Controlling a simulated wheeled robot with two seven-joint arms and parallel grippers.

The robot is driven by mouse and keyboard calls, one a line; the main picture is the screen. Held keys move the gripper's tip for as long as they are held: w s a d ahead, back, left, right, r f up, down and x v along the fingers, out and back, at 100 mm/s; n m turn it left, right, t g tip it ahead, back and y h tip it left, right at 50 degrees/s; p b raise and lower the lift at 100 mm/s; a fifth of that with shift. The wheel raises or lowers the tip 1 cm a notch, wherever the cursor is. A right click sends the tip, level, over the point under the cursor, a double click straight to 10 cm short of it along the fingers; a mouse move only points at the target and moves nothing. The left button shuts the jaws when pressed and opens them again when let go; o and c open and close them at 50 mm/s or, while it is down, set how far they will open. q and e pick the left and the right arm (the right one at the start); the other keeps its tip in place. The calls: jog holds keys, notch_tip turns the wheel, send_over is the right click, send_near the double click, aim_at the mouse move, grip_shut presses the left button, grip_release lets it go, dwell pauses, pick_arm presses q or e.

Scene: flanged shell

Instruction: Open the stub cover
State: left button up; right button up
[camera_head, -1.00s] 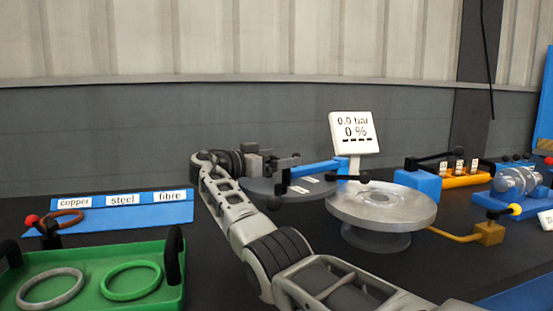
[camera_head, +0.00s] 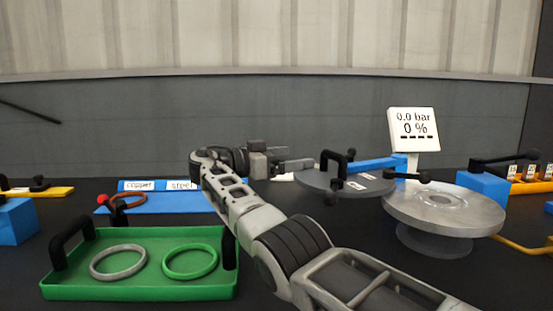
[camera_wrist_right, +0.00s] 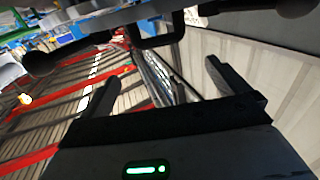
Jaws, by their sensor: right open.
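The stub cover (camera_head: 370,186) is a dark grey disc with a black U-shaped handle (camera_head: 335,160) and a blue arm. It lies to the left of the bare silver flange (camera_head: 480,211), whose face is uncovered. My right gripper (camera_head: 303,164) is open and empty, just left of the handle and apart from it in the head view. In the right wrist view, its two dark fingers (camera_wrist_right: 160,88) stand apart, with a black U-shaped handle (camera_wrist_right: 158,42) beyond them. My left gripper is not in view.
A green tray (camera_head: 140,292) with two rings stands at the front left. Behind it is a blue labelled board (camera_head: 165,204). A white display (camera_head: 413,134) reading 0.0 bar and 0 % stands behind the flange. A blue block (camera_head: 482,186) is at the right.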

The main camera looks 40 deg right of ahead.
jog(key=shift+w+a, duration=0.2)
jog(key=shift+a, duration=1.55)
